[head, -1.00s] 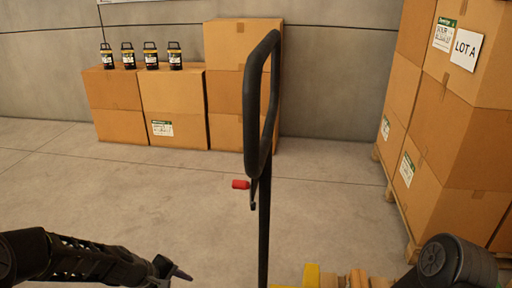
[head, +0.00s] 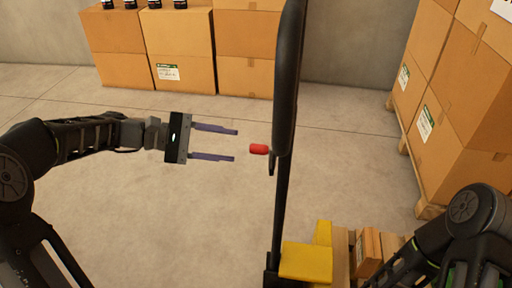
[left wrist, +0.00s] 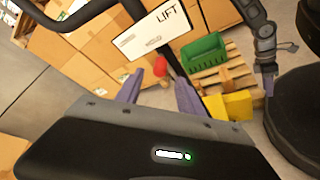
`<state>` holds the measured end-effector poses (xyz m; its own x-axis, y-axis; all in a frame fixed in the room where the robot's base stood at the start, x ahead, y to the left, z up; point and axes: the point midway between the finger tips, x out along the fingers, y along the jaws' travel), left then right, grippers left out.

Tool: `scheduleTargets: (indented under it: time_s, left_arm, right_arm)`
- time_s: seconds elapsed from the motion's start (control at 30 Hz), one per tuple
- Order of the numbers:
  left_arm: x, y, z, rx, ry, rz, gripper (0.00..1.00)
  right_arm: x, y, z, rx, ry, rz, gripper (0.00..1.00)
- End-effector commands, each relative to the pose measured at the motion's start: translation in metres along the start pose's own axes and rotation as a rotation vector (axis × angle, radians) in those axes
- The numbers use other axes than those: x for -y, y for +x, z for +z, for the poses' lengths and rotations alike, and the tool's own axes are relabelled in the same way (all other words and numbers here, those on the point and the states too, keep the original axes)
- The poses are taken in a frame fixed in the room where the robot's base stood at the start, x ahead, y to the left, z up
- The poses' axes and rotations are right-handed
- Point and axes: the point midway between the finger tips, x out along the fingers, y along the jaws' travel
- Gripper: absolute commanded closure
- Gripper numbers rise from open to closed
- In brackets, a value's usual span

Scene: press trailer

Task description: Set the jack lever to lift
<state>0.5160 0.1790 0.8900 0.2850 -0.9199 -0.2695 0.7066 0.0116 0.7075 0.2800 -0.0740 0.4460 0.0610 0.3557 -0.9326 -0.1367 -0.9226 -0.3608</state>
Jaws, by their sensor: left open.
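The jack's black handle post (head: 289,85) stands upright at the centre of the head view. Its lever with a red knob (head: 258,149) sticks out to the left of the post. My left gripper (head: 236,145) is open and empty, its purple fingers pointing right, just left of the knob and apart from it. In the left wrist view the red knob (left wrist: 160,66) shows beyond and between the open fingertips (left wrist: 158,86). A white sign reading LIFT (left wrist: 150,30) shows there above the knob. My right gripper (left wrist: 268,86) is small and unclear in that view.
The jack's yellow base (head: 306,262) and a wooden pallet (head: 341,265) are low in front. Cartons on a pallet (head: 470,110) stand at the right. More cartons (head: 180,45) line the back wall. A green crate (left wrist: 203,54) shows in the left wrist view. Floor left of the jack is clear.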

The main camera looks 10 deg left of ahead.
Motion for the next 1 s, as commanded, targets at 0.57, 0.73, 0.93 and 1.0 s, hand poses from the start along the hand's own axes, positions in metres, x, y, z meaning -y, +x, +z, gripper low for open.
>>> scheduleTargets:
  time_s: [0.57, 0.73, 0.93, 1.0]
  left_arm:
    - [0.001, 0.07, 0.0, 0.002, -0.001, -0.002, 0.55]
    - [0.001, 0.078, 0.0, 0.0, -0.001, -0.001, 0.55]
    - [0.001, 0.078, 0.0, 0.0, 0.0, -0.001, 0.55]
    - [0.001, 0.078, 0.0, -0.001, 0.0, -0.001, 0.59]
  right_arm:
    - [-0.002, 0.005, 0.0, -0.001, 0.0, 0.0, 0.64]
    - [-0.002, 0.005, 0.0, -0.001, 0.0, 0.0, 0.64]
    - [-0.002, 0.005, 0.0, -0.001, 0.0, 0.0, 0.64]
    - [-0.002, 0.005, 0.0, -0.001, 0.0, 0.0, 0.64]
